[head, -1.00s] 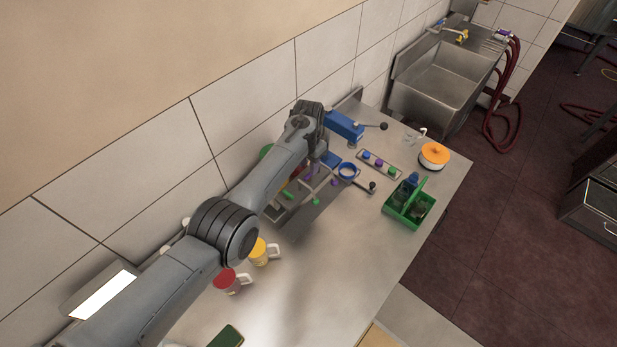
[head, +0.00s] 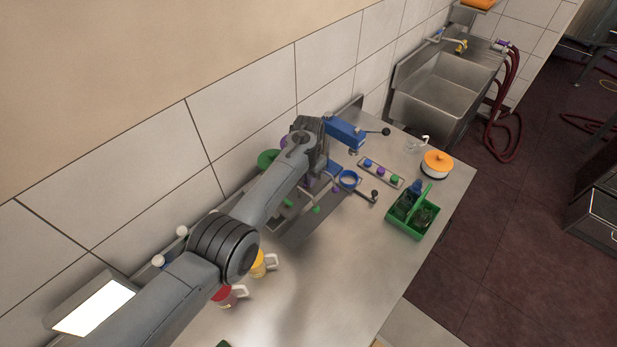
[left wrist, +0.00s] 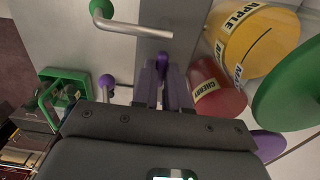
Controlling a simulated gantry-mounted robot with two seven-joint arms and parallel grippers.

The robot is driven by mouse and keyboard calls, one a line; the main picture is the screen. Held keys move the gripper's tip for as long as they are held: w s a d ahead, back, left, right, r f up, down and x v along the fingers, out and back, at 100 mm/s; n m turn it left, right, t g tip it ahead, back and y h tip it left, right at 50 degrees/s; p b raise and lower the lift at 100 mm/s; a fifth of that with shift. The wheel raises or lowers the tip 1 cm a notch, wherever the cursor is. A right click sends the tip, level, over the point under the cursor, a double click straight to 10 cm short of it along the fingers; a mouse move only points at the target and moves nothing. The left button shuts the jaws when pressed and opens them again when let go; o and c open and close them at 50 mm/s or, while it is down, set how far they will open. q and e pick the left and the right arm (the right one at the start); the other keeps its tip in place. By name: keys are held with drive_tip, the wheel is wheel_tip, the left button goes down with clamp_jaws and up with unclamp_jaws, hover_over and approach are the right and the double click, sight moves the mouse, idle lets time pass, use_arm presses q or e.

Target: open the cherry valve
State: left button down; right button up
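In the left wrist view a red container with a CHERRY label (left wrist: 218,88) lies to the right of my left gripper (left wrist: 165,70). A purple part (left wrist: 163,62) shows at its narrow finger gap; whether it is gripped is unclear. A smaller purple knob (left wrist: 106,81) is left of the fingers. In the head view my left gripper (head: 318,178) reaches down over the dispenser rack; my arm hides much of it. My right gripper is not in view.
A yellow APPLE container (left wrist: 255,38) and a green lid (left wrist: 292,90) crowd the gripper's right side. On the counter stand a blue press (head: 345,132), a button panel (head: 380,172), a green caddy (head: 412,218) and an orange-lidded pot (head: 436,165).

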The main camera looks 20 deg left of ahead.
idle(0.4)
use_arm(q)
drive_tip(key=n, duration=0.9)
drive_tip(key=n+b, duration=0.1)
drive_tip(key=n, duration=0.3)
drive_tip(key=shift+n, duration=0.3)
drive_tip(key=shift+n+b, duration=0.7)
drive_tip(key=shift+n, duration=1.4)
drive_tip(key=c, duration=1.1)
unclamp_jaws()
drive_tip(key=shift+c, duration=0.2)
